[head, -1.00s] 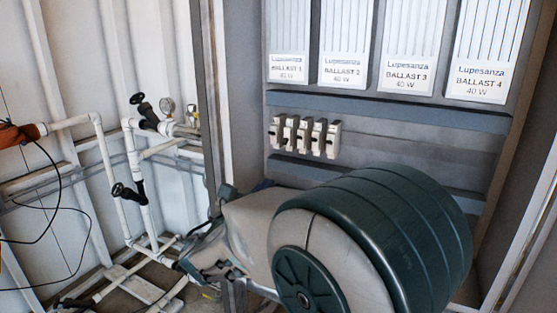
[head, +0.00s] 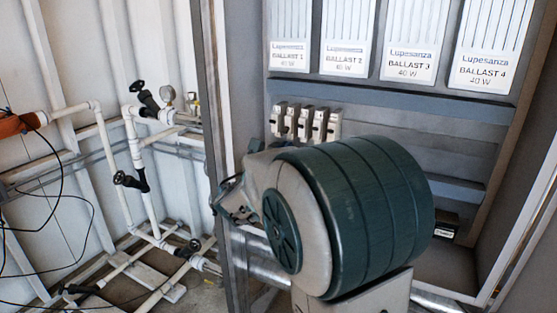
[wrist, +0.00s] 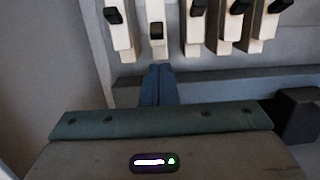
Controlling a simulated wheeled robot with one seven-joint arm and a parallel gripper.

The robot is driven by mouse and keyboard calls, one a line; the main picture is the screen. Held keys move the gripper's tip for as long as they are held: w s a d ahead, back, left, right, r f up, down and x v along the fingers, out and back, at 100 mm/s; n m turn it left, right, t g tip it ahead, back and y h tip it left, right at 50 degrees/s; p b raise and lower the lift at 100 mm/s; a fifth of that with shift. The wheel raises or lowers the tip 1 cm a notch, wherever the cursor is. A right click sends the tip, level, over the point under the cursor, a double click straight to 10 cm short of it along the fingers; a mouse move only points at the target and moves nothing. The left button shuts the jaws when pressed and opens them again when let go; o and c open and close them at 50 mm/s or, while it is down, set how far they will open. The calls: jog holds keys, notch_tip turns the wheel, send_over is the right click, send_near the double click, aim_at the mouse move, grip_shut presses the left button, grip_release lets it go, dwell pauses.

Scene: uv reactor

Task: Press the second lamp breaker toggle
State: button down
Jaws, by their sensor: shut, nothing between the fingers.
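A row of several white breakers with black toggles is mounted on the grey panel; the second breaker from the left (head: 291,121) shows in the head view. In the wrist view the second breaker (wrist: 157,45) has its black toggle (wrist: 156,31) lower than the toggles of the breakers beside it. My gripper (wrist: 155,70) is shut and empty, its blue fingertips just below the lower end of this second breaker. Whether they touch it I cannot tell. In the head view my arm hides the fingertips.
Ballast boxes (head: 408,62) hang above the breakers, with a blue-grey duct (head: 400,108) between. A ledge (wrist: 215,82) runs below the breakers. The cabinet's left wall (head: 237,80) stands close to my arm. White pipes with valves (head: 140,150) are at the left.

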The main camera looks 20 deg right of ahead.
aim_at(288, 135)
jog(key=shift+s+a+r, duration=0.25)
jog(key=shift+a+r, duration=0.05)
jog(key=shift+r, duration=0.25)
jog(key=shift+s+a+r, duration=0.2)
jog(key=shift+a+r, duration=0.05)
jog(key=shift+r, duration=0.3)
jog(key=shift+a+r+p, duration=0.1)
jog(key=shift+p, duration=0.25)
jog(key=shift+r+p, duration=0.1)
jog(key=shift+p, duration=0.2)
